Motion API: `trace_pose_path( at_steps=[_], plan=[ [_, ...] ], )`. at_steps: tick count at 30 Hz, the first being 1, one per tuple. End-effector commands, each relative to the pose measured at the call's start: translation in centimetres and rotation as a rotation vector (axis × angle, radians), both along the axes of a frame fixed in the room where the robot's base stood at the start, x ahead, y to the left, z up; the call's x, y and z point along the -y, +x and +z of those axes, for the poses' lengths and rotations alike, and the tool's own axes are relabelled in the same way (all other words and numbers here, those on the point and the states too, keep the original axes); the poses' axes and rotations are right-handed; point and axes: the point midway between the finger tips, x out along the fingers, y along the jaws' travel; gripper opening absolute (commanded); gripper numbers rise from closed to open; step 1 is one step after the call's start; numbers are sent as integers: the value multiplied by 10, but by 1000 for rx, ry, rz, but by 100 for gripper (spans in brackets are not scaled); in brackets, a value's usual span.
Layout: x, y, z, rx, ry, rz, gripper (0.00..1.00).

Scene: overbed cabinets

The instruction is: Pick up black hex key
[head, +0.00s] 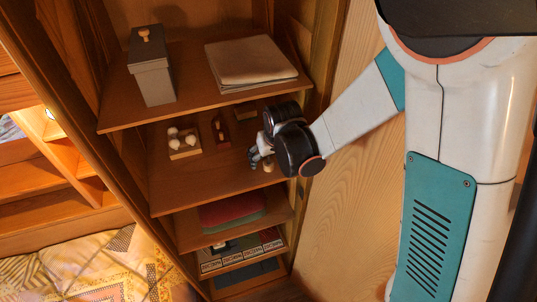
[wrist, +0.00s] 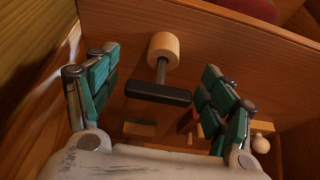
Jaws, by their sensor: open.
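In the wrist view, a black bar-shaped handle (wrist: 158,93) with a grey metal shaft looks like the black hex key. Its shaft runs up to a light wooden cylinder (wrist: 163,48); whether it sits in the cylinder or only overlaps it, I cannot tell. My gripper (wrist: 159,65) is open, with one teal finger on each side of the handle and clear gaps between. In the head view, my gripper (head: 259,155) is over the middle shelf, close to the small wooden cylinder (head: 268,164). The black handle is not distinguishable there.
The middle shelf (head: 185,187) also holds a wooden block with white balls (head: 184,142) and a dark red-brown object (head: 221,130). The shelf above carries a grey box (head: 152,78) and folded cloth (head: 250,62). A wooden panel (head: 340,190) stands right of the shelves.

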Motion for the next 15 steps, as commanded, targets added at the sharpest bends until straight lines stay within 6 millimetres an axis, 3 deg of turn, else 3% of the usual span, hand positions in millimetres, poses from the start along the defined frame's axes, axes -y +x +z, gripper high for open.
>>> trace_pose_path(
  at_steps=[5, 11, 12, 15],
  plan=[
    [0, 0, 0, 0, 0, 0, 75],
    [0, 0, 0, 0, 0, 0, 32],
    [0, 0, 0, 0, 0, 0, 27],
    [0, 0, 0, 0, 0, 0, 27]
  ],
)
